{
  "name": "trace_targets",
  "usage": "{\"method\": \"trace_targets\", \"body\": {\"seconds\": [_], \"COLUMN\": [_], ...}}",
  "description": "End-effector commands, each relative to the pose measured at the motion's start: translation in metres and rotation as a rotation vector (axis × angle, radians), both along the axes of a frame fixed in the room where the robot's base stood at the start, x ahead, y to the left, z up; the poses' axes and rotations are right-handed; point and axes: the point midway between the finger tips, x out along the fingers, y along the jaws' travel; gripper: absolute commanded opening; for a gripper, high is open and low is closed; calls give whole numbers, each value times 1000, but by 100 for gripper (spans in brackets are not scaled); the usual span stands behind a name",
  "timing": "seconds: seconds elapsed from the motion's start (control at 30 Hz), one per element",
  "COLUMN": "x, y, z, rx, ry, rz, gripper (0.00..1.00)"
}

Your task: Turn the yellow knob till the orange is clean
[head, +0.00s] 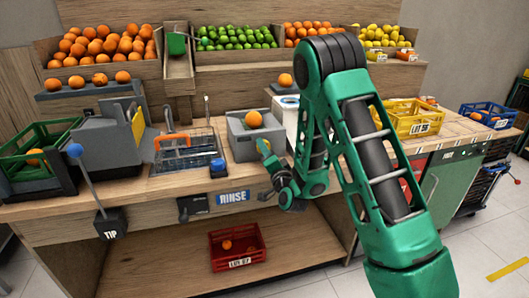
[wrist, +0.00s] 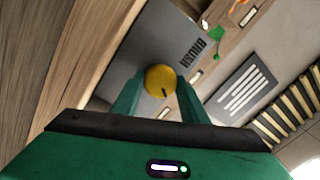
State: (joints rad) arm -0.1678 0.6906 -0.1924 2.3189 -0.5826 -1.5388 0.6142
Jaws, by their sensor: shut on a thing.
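The yellow knob (wrist: 161,81), round with a dark mark, sits on a grey panel in the wrist view. My gripper (wrist: 158,95) has a green finger on either side of it and is shut on it. In the head view my gripper (head: 265,150) is at the front of a grey box (head: 240,147) on the counter, and the knob is hidden there. An orange (head: 253,119) shows at the top of this box. Its skin is too small in view to tell how clean it is.
Left of the box are a wire rack (head: 187,152) and a blue button (head: 217,165). A blue-ended lever (head: 88,177) stands farther left. A yellow crate (head: 412,117) is on the right, and a red crate (head: 237,247) is on the shelf below. My arm covers part of the counter.

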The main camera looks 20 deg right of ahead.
Motion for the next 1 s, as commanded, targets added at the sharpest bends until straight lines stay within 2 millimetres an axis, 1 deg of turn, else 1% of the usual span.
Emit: {"method": "trace_targets", "body": {"seconds": [0.03, 0.07, 0.1, 0.17, 0.47, 0.63, 0.83, 1.0], "x": [-1, -1, -1, -1, -1, -7, -29, -65], "y": [6, 6, 6, 5, 2, 1, 1, -1], "z": [-2, -1, -2, -1, -1, -2, -3, -8], "rx": [4, 4, 4, 3, 1, 0, -3, -2], "ry": [5, 5, 5, 4, 1, 3, 3, 5], "rz": [9, 9, 9, 8, 3, 2, 5, 3], "gripper": [17, 17, 45, 58, 58, 58, 58, 58]}}
